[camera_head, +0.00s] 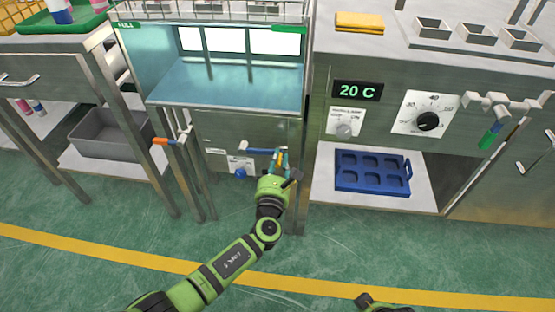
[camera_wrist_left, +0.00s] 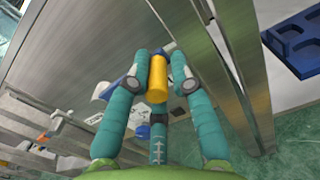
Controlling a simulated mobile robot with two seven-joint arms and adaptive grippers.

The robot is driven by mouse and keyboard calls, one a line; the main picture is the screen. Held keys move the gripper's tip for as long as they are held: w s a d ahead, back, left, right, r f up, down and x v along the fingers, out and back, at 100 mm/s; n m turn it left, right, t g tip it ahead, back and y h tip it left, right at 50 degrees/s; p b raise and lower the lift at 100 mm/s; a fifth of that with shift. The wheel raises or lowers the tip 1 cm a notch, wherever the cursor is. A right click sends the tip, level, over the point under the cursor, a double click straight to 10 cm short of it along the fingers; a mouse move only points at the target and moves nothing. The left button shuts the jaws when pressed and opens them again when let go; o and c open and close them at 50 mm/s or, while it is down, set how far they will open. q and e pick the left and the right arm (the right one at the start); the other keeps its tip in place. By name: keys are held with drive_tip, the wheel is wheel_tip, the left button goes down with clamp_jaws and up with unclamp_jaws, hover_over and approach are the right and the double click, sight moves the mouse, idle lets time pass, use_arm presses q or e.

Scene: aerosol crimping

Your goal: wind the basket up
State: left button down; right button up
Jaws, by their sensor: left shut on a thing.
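My left gripper (camera_head: 279,160) is at the front of the steel water tank. Its fingers are shut around the yellow grip of a crank with a blue arm (camera_head: 258,151). In the left wrist view, the yellow grip (camera_wrist_left: 157,78) stands between the teal fingers, with part of the blue arm behind it. The tank (camera_head: 225,88) holds blue-green water and has a green FULL sign at its upper left. A wire rack (camera_head: 210,12) runs along its top; I cannot tell whether it belongs to the basket. My right gripper does not show.
A blue knob (camera_head: 241,172) sits below the crank. An orange-handled valve (camera_head: 163,141) is left of it. On the right, a blue tray (camera_head: 372,172) lies on a shelf under a panel reading 20 C (camera_head: 357,91). A grey bin (camera_head: 110,135) stands left. Green floor in front is clear.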

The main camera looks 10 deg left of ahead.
use_arm(q)
drive_tip(key=shift+s+a+f, duration=0.1)
drive_tip(key=shift+f, duration=0.45)
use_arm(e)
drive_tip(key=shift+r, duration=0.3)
use_arm(q)
drive_tip(key=shift+a+f, duration=0.1)
drive_tip(key=c, duration=1.2)
unclamp_jaws()
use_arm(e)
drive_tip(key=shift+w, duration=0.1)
use_arm(q)
drive_tip(key=s, duration=1.2)
drive_tip(key=shift+a, duration=0.2)
